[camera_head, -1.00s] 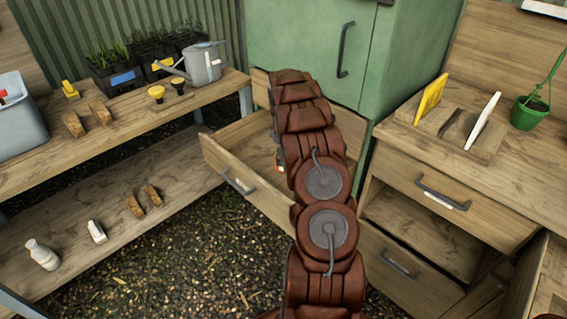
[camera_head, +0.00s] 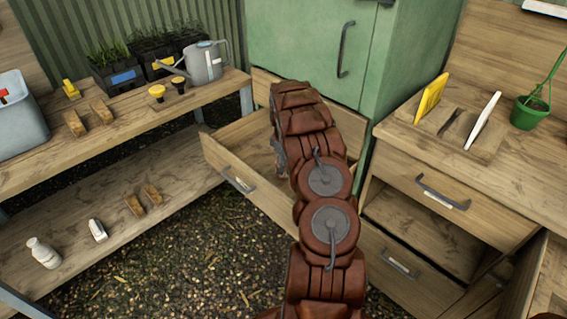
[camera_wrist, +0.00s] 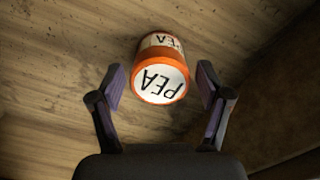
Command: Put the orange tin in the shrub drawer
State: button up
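The orange tin (camera_wrist: 160,68) has a white lid and a white side band, both lettered PEA. In the wrist view it rests on a bare wooden surface, just beyond and between my fingertips. My gripper (camera_wrist: 160,80) is open, with a gap on each side of the tin. In the head view my arm reaches down into an open wooden drawer (camera_head: 228,163) under the green cabinet. Only a grey bit of my gripper (camera_head: 280,158) shows there, and the tin is hidden. The drawer's front label is too small to read.
A green cabinet (camera_head: 305,45) stands behind the drawer. A two-level bench (camera_head: 140,113) at left holds a watering can (camera_head: 205,62), wooden blocks and bottles. A workbench (camera_head: 400,135) at right has another drawer (camera_head: 450,200) and a green pot (camera_head: 529,112).

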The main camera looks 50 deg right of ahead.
jog(key=shift+r, duration=0.15)
notch_tip(320, 180, up, 12)
jog(key=b, duration=0.1)
jog(key=s+a+r+m, duration=0.1)
jog(key=s+a+r, duration=0.25)
jog(key=a, duration=0.55)
jog(key=s+a+r+m+g, duration=0.1)
jog(key=s+a+r, duration=0.3)
jog(key=a, duration=0.5)
jog(key=s+a+r+m, duration=0.1)
jog(key=s+a+r, duration=0.1)
jog(key=a+r, duration=0.5)
jog(key=s+a+f, duration=0.1)
jog(key=s+a, duration=0.5)
jog(key=s, duration=0.3)
jog(key=s+a+m+g, duration=0.1)
jog(key=s+a, duration=0.5)
jog(key=s, duration=0.3)
jog(key=s+a+f+m, duration=0.1)
jog(key=s+a, duration=0.5)
jog(key=s, duration=0.3)
jog(key=shift+a+f, duration=0.3)
jog(key=shift+a, duration=0.1)
